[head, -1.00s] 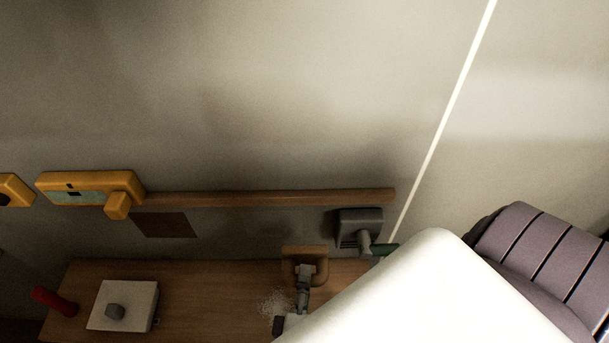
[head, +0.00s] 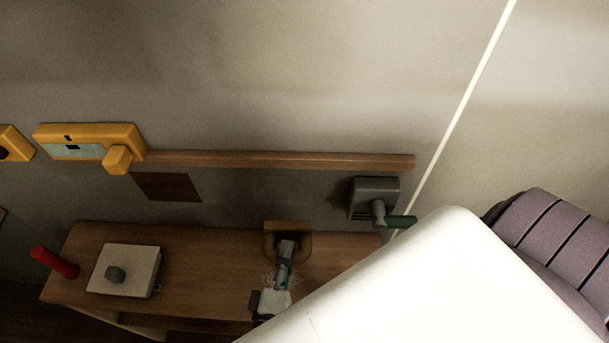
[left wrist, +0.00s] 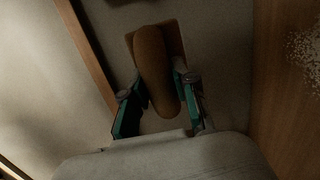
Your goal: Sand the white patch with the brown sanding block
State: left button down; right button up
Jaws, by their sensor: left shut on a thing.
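The brown sanding block (head: 273,229) has a flat base and a rounded handle, and it is near the back of the wooden bench in the head view. My left gripper (head: 286,249) is shut on its handle. In the left wrist view, the teal fingers of my left gripper (left wrist: 160,95) stand on both sides of the handle of the sanding block (left wrist: 151,55). The white patch (head: 267,279) is a speckled area on the bench, partly hidden by my gripper. The patch (left wrist: 306,50) also shows at the right in the left wrist view, apart from the block. My right gripper is not in view.
A white box with a grey knob (head: 115,275) and a red handle (head: 54,263) are at the bench's left. A wooden rail (head: 280,159), a yellow device (head: 88,140) and a grey fixture with a green handle (head: 375,190) are behind. My white arm link covers the lower right.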

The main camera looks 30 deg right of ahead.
pick_arm(q)
jog(key=w+a+f+b, duration=0.1)
jog(key=w+f+b, duration=0.1)
jog(key=w+b, duration=0.4)
jog(key=shift+w+a+f, duration=0.2)
jog(key=shift+w+f, duration=0.15)
jog(key=shift+w, duration=0.85)
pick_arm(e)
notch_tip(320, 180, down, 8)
pick_arm(q)
jog(key=shift+x, duration=0.95)
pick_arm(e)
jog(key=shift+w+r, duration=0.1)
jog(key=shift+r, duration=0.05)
pick_arm(q)
jog(key=shift+w+a, duration=0.1)
jog(key=shift+w+r+p, duration=0.1)
jog(key=shift+r+p, duration=0.05)
jog(key=shift+p, duration=1)
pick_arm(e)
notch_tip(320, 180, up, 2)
pick_arm(q)
jog(key=shift+a, duration=0.1)
